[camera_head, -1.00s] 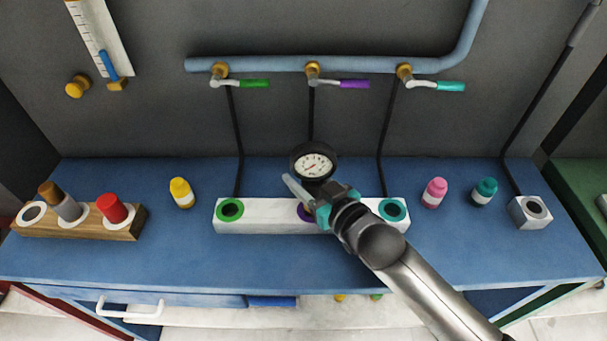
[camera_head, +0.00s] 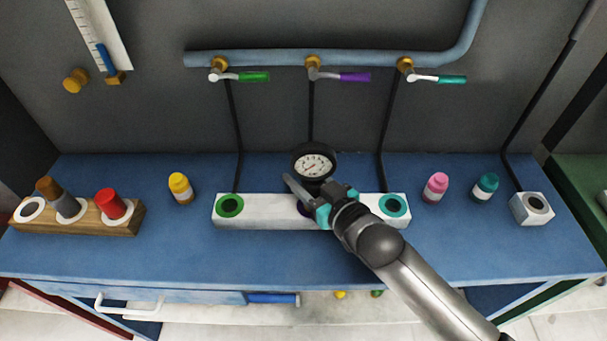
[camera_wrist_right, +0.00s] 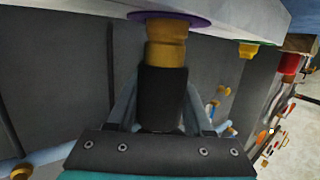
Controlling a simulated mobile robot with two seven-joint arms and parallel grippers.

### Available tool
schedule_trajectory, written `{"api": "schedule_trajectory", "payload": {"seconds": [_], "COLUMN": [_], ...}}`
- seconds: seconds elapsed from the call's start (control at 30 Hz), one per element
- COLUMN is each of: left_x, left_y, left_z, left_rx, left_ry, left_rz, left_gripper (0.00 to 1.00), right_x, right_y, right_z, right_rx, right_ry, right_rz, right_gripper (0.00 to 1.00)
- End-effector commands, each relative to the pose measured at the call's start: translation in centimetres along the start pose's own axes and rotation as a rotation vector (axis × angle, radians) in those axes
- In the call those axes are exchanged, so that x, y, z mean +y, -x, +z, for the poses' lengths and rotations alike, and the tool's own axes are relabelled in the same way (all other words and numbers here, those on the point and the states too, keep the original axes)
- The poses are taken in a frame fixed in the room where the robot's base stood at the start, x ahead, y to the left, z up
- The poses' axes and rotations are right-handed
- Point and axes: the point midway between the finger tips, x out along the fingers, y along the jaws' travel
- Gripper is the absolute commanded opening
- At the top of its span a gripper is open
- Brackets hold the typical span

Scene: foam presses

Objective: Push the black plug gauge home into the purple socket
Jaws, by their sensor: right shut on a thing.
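The black plug gauge (camera_head: 314,163) has a round white dial and stands over the middle of the white block. My right gripper (camera_head: 311,186) is shut on its black body, which also shows in the right wrist view (camera_wrist_right: 163,95). A brass stem (camera_wrist_right: 167,42) runs from the black body to the purple socket ring (camera_wrist_right: 170,17). Part of the brass is still exposed, and its end meets the ring; how deep it sits is hidden. In the head view, the purple socket (camera_head: 304,209) is mostly covered by my gripper. My left gripper is not in view.
The white block (camera_head: 270,211) also has a green socket (camera_head: 230,206) and a teal socket (camera_head: 393,205). A wooden rack (camera_head: 125,225) stands at left. Yellow (camera_head: 180,188), pink (camera_head: 435,188) and teal (camera_head: 484,188) bottles flank the block. A pipe (camera_head: 360,64) with valves runs behind.

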Motion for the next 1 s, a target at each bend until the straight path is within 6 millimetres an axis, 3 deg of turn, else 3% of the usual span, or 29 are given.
{"api": "schedule_trajectory", "payload": {"seconds": [1.0], "left_x": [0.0], "left_y": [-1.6], "left_z": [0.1], "left_rx": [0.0], "left_ry": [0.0], "left_rz": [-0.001], "left_gripper": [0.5], "right_x": [0.0], "right_y": [-0.5], "right_z": [2.4], "right_rx": [0.004], "right_ry": [0.0], "right_rz": [0.0], "right_gripper": [0.0]}}
